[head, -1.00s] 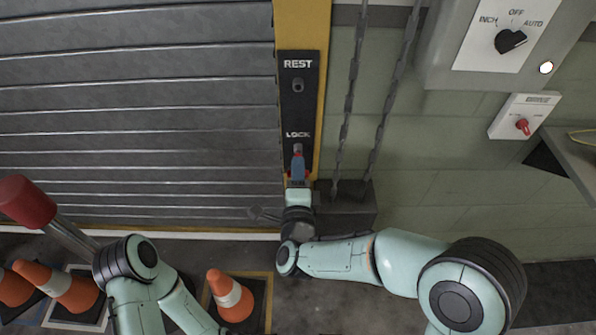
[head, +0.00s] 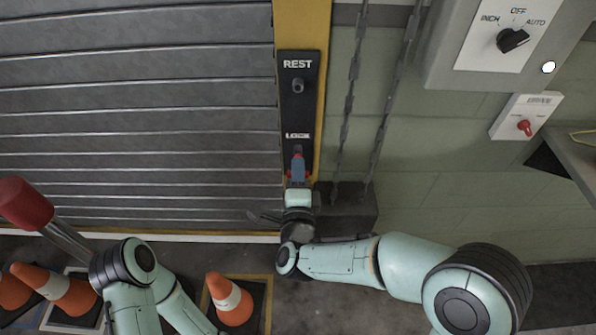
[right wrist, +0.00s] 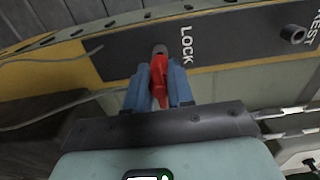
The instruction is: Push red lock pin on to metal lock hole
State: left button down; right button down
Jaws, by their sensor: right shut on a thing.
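My right gripper (head: 298,168) has blue fingers and is shut on the red lock pin, just below the LOCK label on the black plate (head: 299,112). In the right wrist view the red lock pin (right wrist: 159,82) sits between the two blue fingers (right wrist: 161,92). Its far end is at the grey metal lock hole (right wrist: 159,49) beside the word LOCK. How far the pin is in the hole cannot be told. The metal lock hole (head: 297,150) shows only in part above the fingers in the head view. My left arm is at the lower left; its gripper is not seen.
The REST peg (head: 297,86) is higher on the plate. A grey shutter (head: 140,110) fills the left. Chains (head: 385,110) hang to the right, near a switch box (head: 505,45).

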pick_arm(q)
jog(key=shift+s+a+f+b, duration=0.15)
jog(key=shift+f+b, duration=0.2)
jog(key=shift+f, duration=0.55)
pick_arm(e)
jog(key=shift+w+f, duration=0.2)
jog(key=shift+w, duration=0.05)
pick_arm(q)
jog(key=shift+f, duration=0.15)
pick_arm(e)
jog(key=shift+w, duration=0.3)
jog(key=c, duration=0.9)
grip_release()
jog(key=shift+f, duration=0.1)
jog(key=shift+s, duration=0.25)
pick_arm(q)
jog(key=w, duration=0.1)
jog(key=w+a+t, duration=0.1)
jog(key=w, duration=0.1)
jog(key=shift+w+f, duration=0.1)
jog(key=shift+w, duration=0.2)
pick_arm(e)
jog(key=s, duration=1.3)
jog(key=shift+r, duration=0.3)
